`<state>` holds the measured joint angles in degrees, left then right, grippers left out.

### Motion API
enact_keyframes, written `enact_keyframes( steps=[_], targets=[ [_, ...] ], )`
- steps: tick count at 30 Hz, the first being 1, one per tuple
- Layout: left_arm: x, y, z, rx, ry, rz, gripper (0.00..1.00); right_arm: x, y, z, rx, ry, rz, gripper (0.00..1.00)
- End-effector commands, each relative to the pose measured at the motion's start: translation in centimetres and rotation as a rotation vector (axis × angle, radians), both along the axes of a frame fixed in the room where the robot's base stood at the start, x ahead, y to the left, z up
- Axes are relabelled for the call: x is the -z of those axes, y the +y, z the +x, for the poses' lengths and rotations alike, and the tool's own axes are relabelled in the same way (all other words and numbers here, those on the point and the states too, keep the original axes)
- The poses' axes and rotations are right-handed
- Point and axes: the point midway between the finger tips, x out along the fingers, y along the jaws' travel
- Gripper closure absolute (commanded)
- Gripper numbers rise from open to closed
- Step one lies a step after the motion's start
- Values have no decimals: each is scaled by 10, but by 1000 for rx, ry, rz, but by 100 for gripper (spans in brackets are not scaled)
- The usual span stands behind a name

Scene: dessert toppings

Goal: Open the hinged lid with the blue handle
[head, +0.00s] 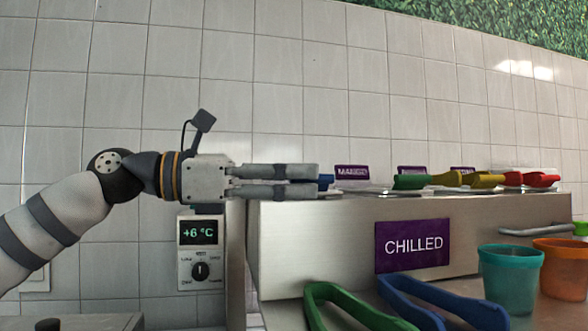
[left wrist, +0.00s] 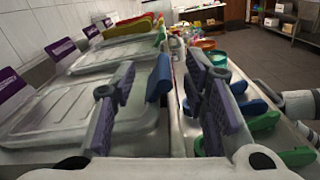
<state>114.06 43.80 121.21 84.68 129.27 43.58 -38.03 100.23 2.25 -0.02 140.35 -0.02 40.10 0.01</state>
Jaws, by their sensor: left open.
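The blue handle (head: 326,181) shows just past my left gripper's fingertips in the head view, at the near left end of the chilled counter's top. In the left wrist view the blue handle (left wrist: 158,78) stands at the front edge of a pale, clear lid (left wrist: 80,112), which lies flat. My left gripper (head: 318,180) is open and level, pointing right. In the left wrist view its two fingers (left wrist: 160,75) lie either side of the handle. I cannot tell whether they touch it.
Green (head: 411,182), yellow and red handles follow along the counter (head: 310,245). Below, in front, are green tongs (head: 355,305), blue tongs (head: 440,303), a teal cup (head: 510,278) and an orange cup (head: 563,268). A tiled wall stands behind.

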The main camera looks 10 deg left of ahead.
Motion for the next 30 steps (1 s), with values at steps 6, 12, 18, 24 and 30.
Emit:
enact_keyframes(
  steps=[6,12,18,24,30],
  targets=[
    [2,-5,3,-1,2,0,59,-1,0,1,0,-2,0,60],
    [2,-5,3,-1,2,0,82,-1,0,1,0,-2,0,60],
    [2,-4,4,-2,3,-1,100,-1,0,1,0,-2,0,60],
    [0,-4,4,-4,11,-4,100,-1,0,1,1,-4,0,60],
    [-16,-2,6,-8,75,-32,100,-6,0,6,1,-22,0,60]
  ],
)
